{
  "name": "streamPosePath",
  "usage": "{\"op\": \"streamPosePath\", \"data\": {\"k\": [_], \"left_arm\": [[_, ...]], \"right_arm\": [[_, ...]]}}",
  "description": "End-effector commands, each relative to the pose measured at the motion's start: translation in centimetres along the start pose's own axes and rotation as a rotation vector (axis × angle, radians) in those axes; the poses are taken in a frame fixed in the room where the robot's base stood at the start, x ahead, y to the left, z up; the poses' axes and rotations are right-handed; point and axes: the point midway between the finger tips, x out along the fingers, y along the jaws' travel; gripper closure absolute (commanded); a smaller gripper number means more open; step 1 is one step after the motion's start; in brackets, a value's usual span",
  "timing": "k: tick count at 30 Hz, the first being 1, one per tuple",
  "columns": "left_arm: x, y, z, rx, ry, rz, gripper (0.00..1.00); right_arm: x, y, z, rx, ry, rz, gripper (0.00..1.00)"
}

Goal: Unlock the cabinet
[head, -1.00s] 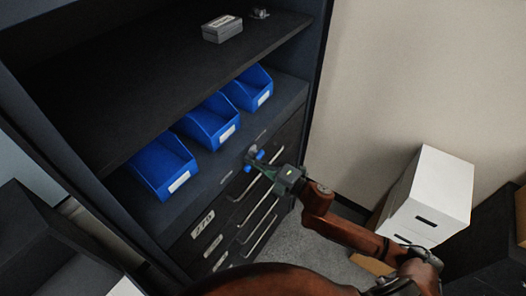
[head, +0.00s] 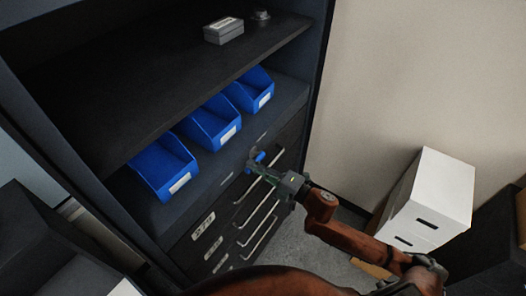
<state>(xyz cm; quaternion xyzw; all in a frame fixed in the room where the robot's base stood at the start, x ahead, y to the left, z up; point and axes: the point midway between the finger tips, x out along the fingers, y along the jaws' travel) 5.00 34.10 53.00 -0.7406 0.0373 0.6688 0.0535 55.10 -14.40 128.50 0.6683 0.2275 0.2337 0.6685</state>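The dark cabinet (head: 92,205) stands open on the left of the head view, with shelves above and a bank of drawers (head: 225,226) with bar handles below. My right gripper (head: 257,160) reaches in from the right to the upper front of the drawers. Its blue-tipped fingers are at a small grey piece on the drawer front, which may be a lock or key. The fingers partly cover this piece, and I cannot tell whether they grip it. My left gripper is not in view.
Three blue bins (head: 210,125) stand on the shelf above the drawers. A small grey box (head: 224,31) sits on the upper shelf. White boxes (head: 430,200) are stacked at the right by the wall. Grey floor shows between them and the cabinet.

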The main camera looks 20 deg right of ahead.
Motion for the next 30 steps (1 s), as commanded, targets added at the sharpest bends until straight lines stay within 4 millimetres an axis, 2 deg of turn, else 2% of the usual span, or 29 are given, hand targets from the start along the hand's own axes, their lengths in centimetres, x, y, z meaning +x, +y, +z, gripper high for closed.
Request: {"op": "streamPosePath", "data": {"k": [1,30], "left_arm": [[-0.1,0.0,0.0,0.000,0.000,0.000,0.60],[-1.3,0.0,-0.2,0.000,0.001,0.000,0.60]], "right_arm": [[-0.6,-1.4,0.1,0.011,-0.008,-0.027,1.00],[-7.3,1.1,0.0,0.003,-0.002,-0.010,1.00]]}}
